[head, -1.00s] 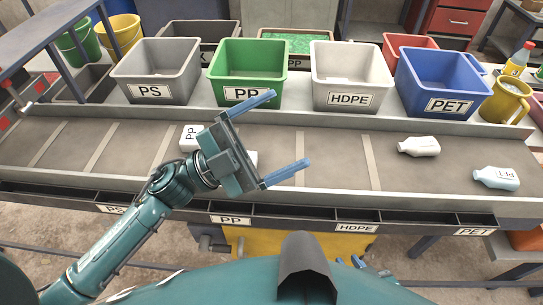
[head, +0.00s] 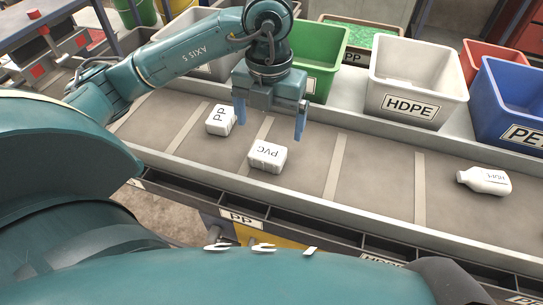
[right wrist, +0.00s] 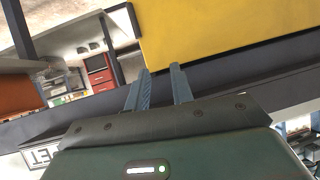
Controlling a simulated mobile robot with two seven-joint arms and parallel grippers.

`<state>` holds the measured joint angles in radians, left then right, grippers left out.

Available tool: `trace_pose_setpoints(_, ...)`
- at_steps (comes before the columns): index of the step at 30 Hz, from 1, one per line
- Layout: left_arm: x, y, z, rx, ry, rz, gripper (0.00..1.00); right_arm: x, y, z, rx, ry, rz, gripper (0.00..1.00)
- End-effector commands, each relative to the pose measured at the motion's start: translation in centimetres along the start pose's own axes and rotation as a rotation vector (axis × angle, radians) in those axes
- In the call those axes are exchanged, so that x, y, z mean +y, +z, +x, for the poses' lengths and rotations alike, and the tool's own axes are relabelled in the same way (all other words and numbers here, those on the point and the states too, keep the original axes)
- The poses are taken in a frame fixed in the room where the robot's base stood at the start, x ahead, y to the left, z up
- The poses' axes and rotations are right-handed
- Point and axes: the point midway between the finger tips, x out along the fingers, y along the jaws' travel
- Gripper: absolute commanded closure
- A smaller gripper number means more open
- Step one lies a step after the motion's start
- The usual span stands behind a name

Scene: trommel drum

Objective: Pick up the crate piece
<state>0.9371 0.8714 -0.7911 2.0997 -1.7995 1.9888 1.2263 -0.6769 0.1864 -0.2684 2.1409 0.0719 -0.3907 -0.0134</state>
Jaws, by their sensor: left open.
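Two white blocks lie on the grey conveyor belt (head: 375,180) in the head view, one marked PP (head: 220,120) and one marked PVC (head: 268,156). No label reads crate, so I cannot tell which is the crate piece. My left gripper (head: 270,130) points down, open and empty, above the belt. Its left finger is near the PP block and its right finger is behind and right of the PVC block. It does not appear to hold either. In the right wrist view my right gripper (right wrist: 162,78) has its fingers a little apart, with nothing between them.
A white HDPE bottle (head: 485,181) lies farther right on the belt. Behind the belt stand a green bin (head: 318,60), a white HDPE bin (head: 412,85) and a blue bin (head: 510,110). A yellow panel (right wrist: 220,30) is near my right gripper.

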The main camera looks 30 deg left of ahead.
Motion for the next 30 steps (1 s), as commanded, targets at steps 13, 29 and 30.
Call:
trace_pose_setpoints(13,0.2,-0.2,5.2,0.004,0.0,0.001,0.09,0.2,-0.6,-0.1,0.01,0.01,0.01,0.77)
trace_pose_setpoints(29,0.4,-0.3,9.1,0.0,-0.003,0.003,0.09,0.2,-0.5,-0.1,0.003,0.013,0.002,0.77)
trace_pose_setpoints(30,0.4,-0.3,9.1,0.0,-0.003,0.003,0.11,0.2,-0.5,-0.1,0.002,0.012,0.001,0.77)
